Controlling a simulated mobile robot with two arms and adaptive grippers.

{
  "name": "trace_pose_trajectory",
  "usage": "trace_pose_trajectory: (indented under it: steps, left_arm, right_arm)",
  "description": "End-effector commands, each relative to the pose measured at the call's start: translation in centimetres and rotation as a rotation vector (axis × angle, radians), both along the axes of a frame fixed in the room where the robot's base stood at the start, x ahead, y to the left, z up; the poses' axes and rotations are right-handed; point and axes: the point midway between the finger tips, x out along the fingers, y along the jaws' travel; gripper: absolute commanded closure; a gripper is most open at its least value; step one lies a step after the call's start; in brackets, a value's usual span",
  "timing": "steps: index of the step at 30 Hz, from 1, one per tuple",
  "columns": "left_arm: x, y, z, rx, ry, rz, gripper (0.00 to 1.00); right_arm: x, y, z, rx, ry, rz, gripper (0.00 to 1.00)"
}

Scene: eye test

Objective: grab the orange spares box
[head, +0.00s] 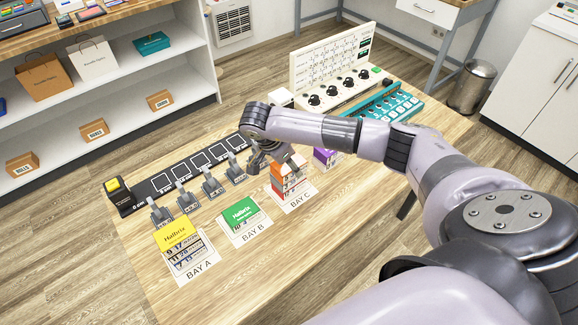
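An orange box (288,188) with white label bands stands at BAY C on the wooden table; it may be a stack, and its label is too small to read. My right gripper (272,161) is at its upper back edge, and its wrist and fingers hide part of the box top. I cannot tell whether the fingers touch the box or how far apart they are. My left gripper is out of view.
A yellow Halbrix box (175,236) stands at BAY A and a green one (240,212) at BAY B. A purple box (323,158) is behind right of the orange one. Grey clips line a black strip (158,183) behind. The front of the table (300,245) is clear.

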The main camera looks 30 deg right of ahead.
Motion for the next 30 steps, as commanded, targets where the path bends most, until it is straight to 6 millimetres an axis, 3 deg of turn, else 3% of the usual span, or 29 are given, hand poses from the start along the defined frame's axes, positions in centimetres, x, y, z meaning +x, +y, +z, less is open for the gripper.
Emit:
trace_pose_trajectory:
  steps: [12, 23, 30]
  left_arm:
    - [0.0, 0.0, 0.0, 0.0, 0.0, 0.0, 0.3]
    - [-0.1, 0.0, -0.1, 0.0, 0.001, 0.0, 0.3]
    - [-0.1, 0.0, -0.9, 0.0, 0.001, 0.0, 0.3]
  right_arm:
    - [0.0, 0.0, 0.0, 0.0, 0.0, 0.0, 0.81]
    - [0.1, 0.0, 0.6, 0.0, -0.003, 0.0, 0.81]
    - [0.2, 0.0, 3.9, 0.0, -0.006, 0.0, 0.81]
